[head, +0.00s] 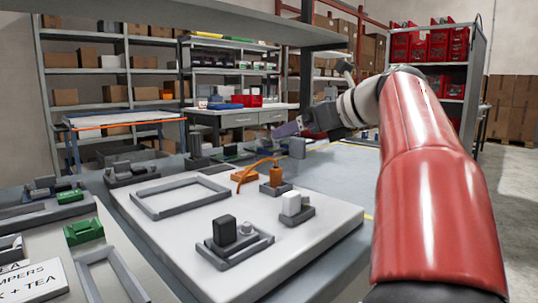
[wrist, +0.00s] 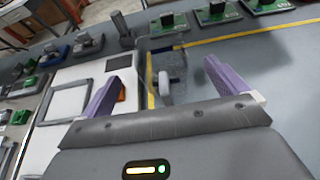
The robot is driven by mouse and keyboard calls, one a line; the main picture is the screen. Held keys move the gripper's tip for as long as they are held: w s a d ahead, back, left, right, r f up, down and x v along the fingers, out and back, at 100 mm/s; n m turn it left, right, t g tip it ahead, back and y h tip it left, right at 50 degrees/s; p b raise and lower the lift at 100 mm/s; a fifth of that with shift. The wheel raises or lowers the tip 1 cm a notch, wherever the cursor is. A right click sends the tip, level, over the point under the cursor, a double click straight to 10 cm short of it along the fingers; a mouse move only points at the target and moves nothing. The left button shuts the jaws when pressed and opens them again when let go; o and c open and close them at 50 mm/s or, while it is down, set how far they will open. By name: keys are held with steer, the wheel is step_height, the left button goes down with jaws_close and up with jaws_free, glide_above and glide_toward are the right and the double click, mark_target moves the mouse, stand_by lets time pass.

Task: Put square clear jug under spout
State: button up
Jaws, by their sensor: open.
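A see-through square container, which looks like the clear jug (wrist: 183,68), shows in the wrist view, with a pale grey upright part (wrist: 165,88) at its near side. My gripper (wrist: 161,72) is open, its two purple fingers spread to either side of that part; I cannot tell how far apart in depth they are. In the head view my gripper (head: 288,129) hangs over the far end of the white board, above a grey-blue block (head: 297,147) that may be the jug. An orange unit with a curved orange tube (head: 258,165) is nearby; which spout is meant is unclear.
The white board (head: 185,240) carries a grey rectangular frame (head: 180,197), a black unit (head: 224,230) and a white unit (head: 291,203). Several green-based units stand along the far edge in the wrist view.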

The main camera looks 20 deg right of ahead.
mark_target(283, 156)
steer(key=x, duration=0.5)
steer(key=shift+w, duration=0.4)
